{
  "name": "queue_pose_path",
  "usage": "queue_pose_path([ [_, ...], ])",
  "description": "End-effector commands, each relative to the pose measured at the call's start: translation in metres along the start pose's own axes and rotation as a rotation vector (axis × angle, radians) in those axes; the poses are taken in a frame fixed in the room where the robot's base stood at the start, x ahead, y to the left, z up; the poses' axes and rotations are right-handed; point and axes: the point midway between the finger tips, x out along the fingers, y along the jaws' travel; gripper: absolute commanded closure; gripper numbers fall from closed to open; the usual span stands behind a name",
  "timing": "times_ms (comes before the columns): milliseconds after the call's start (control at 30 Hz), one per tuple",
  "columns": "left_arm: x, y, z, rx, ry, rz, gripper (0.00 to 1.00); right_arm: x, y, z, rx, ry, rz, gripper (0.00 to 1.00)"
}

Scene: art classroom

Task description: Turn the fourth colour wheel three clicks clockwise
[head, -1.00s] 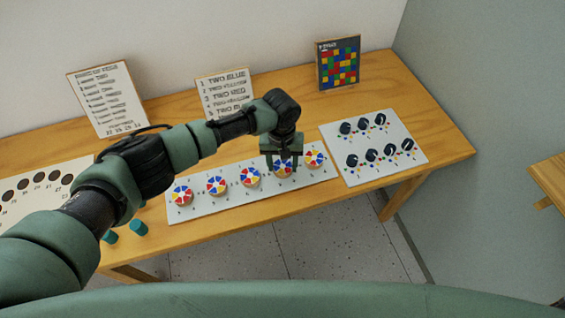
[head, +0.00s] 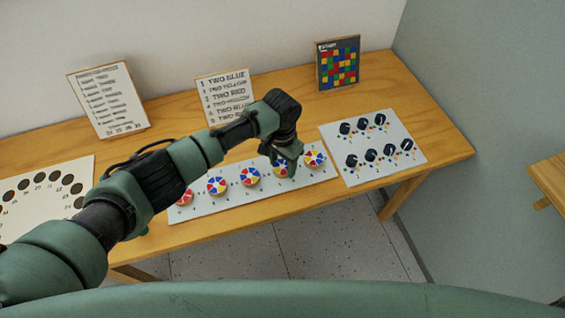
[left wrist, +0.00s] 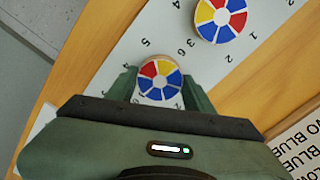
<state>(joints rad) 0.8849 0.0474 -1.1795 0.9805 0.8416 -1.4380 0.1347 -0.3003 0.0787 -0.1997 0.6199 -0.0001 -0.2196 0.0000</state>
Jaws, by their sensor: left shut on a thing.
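A white board (head: 205,207) on the table carries a row of round wheels with red, yellow, blue and white wedges. The fourth wheel (head: 281,171) from the left is partly covered by my left gripper (head: 285,160). Small numbers ring the wheel. The third wheel (head: 250,177) is free, and it also shows in the left wrist view (left wrist: 220,19). My right gripper is not in view.
The fifth wheel (head: 314,159) sits close to the right of my gripper. A panel of black knobs (head: 346,178) lies further right. A lettered sign (head: 222,84), a list sign (head: 107,100) and a coloured grid panel (head: 338,63) stand behind. Bare wood (head: 430,110) shows at right.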

Motion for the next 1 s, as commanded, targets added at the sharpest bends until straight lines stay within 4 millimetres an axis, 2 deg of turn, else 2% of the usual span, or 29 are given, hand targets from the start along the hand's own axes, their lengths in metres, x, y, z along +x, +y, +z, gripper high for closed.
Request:
queue_pose_path([
  [1000, -0.0003, 0.0006, -0.0004, 0.964, -0.018, 0.001, 0.89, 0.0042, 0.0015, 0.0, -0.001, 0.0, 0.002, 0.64],
])
